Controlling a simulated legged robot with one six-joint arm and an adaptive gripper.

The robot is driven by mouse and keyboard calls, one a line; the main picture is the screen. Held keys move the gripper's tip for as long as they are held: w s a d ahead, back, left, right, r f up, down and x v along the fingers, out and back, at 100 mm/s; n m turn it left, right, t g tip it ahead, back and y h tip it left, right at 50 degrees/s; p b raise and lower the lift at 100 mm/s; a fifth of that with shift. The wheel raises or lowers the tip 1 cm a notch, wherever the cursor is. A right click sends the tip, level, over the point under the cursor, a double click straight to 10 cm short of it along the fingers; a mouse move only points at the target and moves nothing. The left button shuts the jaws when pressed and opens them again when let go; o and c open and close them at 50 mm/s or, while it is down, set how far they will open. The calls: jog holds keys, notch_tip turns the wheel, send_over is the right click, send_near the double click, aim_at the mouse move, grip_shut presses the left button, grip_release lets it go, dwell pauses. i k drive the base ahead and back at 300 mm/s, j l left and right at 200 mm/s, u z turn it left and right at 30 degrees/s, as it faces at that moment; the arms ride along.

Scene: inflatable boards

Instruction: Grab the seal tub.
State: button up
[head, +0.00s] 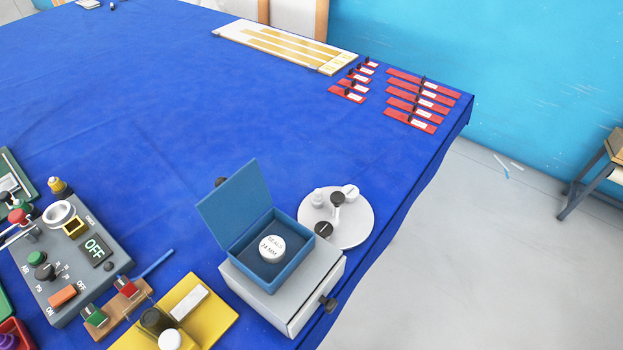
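The seal tub (271,247) is a small round white tub with "SEALS 24 MM" printed on its lid. It sits upright inside a blue box (302,266) whose lid (233,203) stands open at the back left. The blue box rests on top of a grey drawer unit (317,304) with a dark knob, near the right edge of the table. My gripper is not in view.
A white disc with fittings (358,228) lies right behind the box. A yellow board (222,318) and a grey control panel reading OFF (62,283) lie left. Red labelled strips (410,112) lie far right. The blue tablecloth (120,110) is largely clear in the middle.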

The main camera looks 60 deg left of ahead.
aim_at(271, 248)
jog(key=z, duration=4.85)
jog(key=i+z, duration=0.35)
jog(key=i+j+z, duration=0.1)
jog(key=i+z, duration=0.25)
jog(key=i+j+z, duration=0.2)
jog(key=i+z, duration=0.2)
jog(key=i+l+z, duration=0.15)
jog(key=i+z, duration=0.65)
jog(key=i+j+z, duration=0.1)
jog(key=i+z, duration=0.3)
jog(key=i+j+z, duration=0.25)
jog(key=i+z, duration=0.15)
jog(key=i+l+z, duration=0.1)
jog(key=z, duration=0.3)
jog(key=i+z, duration=0.55)
jog(key=z, duration=0.25)
jog(key=i+j+z, duration=0.2)
jog(key=z, duration=0.25)
jog(key=i+l+z, duration=0.1)
jog(key=z, duration=0.3)
jog(key=i+z, duration=0.3)
jog(key=z, duration=0.15)
jog(key=i+z, duration=0.25)
jog(key=z, duration=0.15)
jog(key=i+j+z, duration=0.15)
jog(key=z, duration=1.2)
